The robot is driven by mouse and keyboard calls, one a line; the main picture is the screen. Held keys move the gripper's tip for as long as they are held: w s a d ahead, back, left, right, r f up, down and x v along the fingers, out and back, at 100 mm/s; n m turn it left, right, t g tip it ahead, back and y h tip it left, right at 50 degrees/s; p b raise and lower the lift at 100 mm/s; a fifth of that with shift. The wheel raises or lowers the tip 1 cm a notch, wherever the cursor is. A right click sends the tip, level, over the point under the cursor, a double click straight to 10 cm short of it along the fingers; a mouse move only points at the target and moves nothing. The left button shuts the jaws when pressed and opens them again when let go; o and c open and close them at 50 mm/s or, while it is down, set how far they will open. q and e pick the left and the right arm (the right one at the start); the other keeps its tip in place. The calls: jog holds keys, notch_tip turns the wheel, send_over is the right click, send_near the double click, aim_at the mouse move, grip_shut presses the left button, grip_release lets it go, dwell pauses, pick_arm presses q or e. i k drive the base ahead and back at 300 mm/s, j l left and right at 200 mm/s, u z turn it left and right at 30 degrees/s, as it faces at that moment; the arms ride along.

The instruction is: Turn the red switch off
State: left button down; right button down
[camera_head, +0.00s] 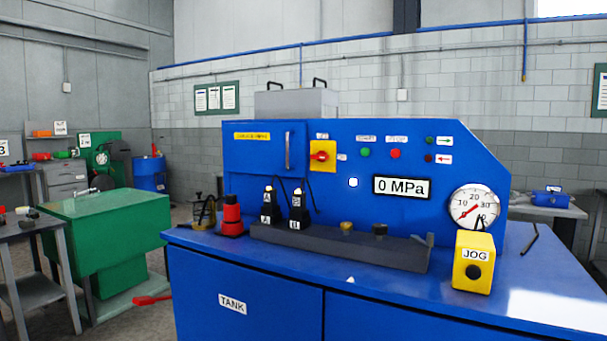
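The red switch (320,156) is a rotary knob on a yellow plate (323,164) on the front of the blue panel (345,140). Its handle appears to lie roughly horizontal, but it is too small to read its markings. A white label sits above the plate and a small one to its right. The display (401,187) on the panel reads 0 MPa. Neither of my grippers is in view, and nothing touches or covers the switch.
On the blue bench (400,285) stand a dark block (340,247) with fittings marked A and B, a red fitting (232,217) and a yellow JOG box (473,262). A gauge (474,207) is on the panel. A green bench (110,215) stands left.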

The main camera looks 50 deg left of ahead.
aim_at(321, 157)
jog(key=u, duration=1.4)
jog(key=i+j+z, duration=0.2)
